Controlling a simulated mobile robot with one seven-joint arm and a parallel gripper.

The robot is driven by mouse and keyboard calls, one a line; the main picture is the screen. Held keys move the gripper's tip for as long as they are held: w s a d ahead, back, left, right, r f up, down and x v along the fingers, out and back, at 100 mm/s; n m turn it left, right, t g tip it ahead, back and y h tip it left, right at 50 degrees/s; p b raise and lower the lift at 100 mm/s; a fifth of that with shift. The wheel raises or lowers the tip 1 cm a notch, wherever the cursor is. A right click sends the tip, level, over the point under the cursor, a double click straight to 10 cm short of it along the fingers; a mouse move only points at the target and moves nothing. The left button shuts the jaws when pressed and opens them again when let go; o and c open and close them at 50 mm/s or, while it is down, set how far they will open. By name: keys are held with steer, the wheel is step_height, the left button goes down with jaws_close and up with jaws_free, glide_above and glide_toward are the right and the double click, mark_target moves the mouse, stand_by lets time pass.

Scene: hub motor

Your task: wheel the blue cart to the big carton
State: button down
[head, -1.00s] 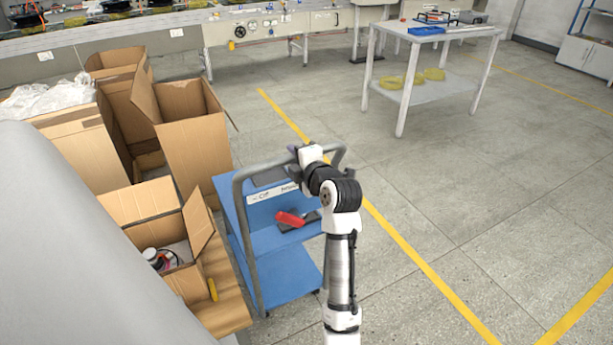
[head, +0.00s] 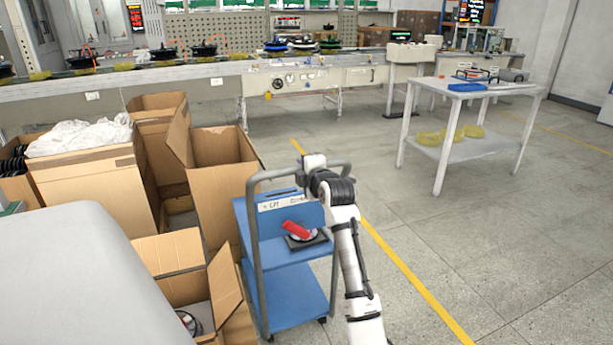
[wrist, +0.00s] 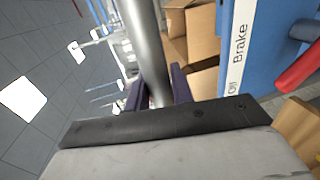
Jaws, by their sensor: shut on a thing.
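The blue cart (head: 290,297) stands at the centre of the head view, with two blue shelves and a grey tube handle (head: 262,176). My gripper (head: 308,162) is at the top bar of this handle. In the wrist view, the grey handle bar (wrist: 145,45) runs between the purple fingers of my gripper (wrist: 157,92), which are shut on it. A red object (head: 297,229) lies on a dark item on the upper shelf. Several open cartons stand left of the cart; a tall one (head: 218,185) is right behind it. Which is the big carton, I cannot tell for sure.
A smaller open carton (head: 180,262) sits close to the cart's left side. A white table (head: 470,98) with yellow rings on its lower shelf stands at the back right. A conveyor line runs along the back.

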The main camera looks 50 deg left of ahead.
steer(key=shift+w+a, duration=0.2)
steer(key=shift+a, duration=0.3)
steer(key=c, duration=1.2)
jaws_free()
steer(key=shift+c, duration=0.2)
steer(key=b+v, duration=0.2)
steer(key=v, duration=1.2)
steer(key=shift+a+r, duration=0.1)
